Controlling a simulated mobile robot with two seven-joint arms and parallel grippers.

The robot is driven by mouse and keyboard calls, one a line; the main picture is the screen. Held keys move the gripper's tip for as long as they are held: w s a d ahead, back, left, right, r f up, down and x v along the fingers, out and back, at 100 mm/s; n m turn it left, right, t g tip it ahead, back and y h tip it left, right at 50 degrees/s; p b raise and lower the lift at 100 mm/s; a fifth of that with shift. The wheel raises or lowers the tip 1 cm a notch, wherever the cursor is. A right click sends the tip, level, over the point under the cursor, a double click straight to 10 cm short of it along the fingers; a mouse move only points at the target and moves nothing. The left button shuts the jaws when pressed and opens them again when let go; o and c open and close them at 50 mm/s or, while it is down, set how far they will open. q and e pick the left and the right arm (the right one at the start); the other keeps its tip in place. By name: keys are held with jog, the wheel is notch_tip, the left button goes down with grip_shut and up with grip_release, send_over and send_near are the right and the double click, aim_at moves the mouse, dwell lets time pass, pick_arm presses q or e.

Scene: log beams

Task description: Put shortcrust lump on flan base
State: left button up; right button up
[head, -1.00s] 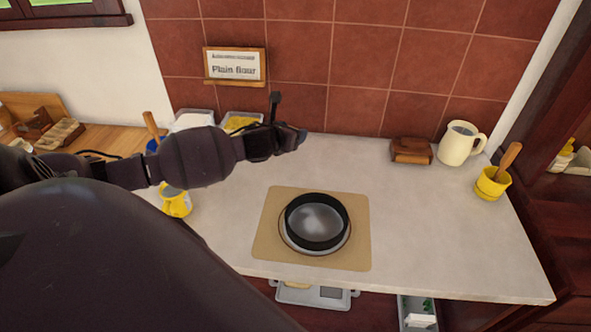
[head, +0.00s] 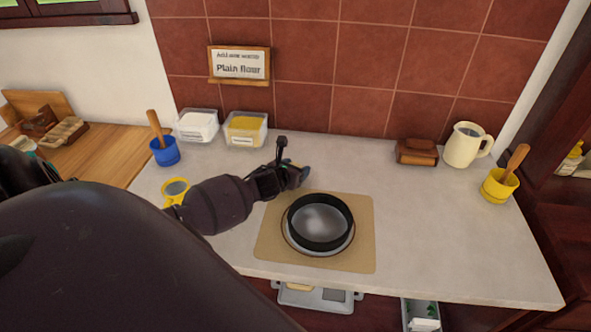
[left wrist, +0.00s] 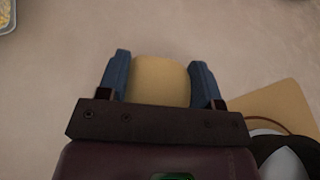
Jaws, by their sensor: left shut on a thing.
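In the left wrist view, a pale yellow lump (left wrist: 160,80), which looks like the shortcrust, sits between the blue fingers of my left gripper (left wrist: 160,78). The gripper is shut on it. In the head view my left gripper (head: 300,175) is above the counter, just behind and left of the round black-rimmed tin (head: 320,222). The lump is hidden there. The tin looks empty, with a grey bottom, and is on a tan mat (head: 361,255). Whether a flan base is this tin or something in it, I cannot tell. My right gripper does not show.
A flour tub (head: 197,126) and a yellow-filled tub (head: 245,129) stand by the tiled wall. A blue pot (head: 166,152) and a yellow mug (head: 175,188) are left. A brown box (head: 417,152), cream jug (head: 464,146) and yellow pot (head: 498,188) are right. The counter right of the mat is clear.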

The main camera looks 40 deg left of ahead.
pick_arm(q)
jog(key=shift+f, duration=0.1)
jog(key=o, duration=1)
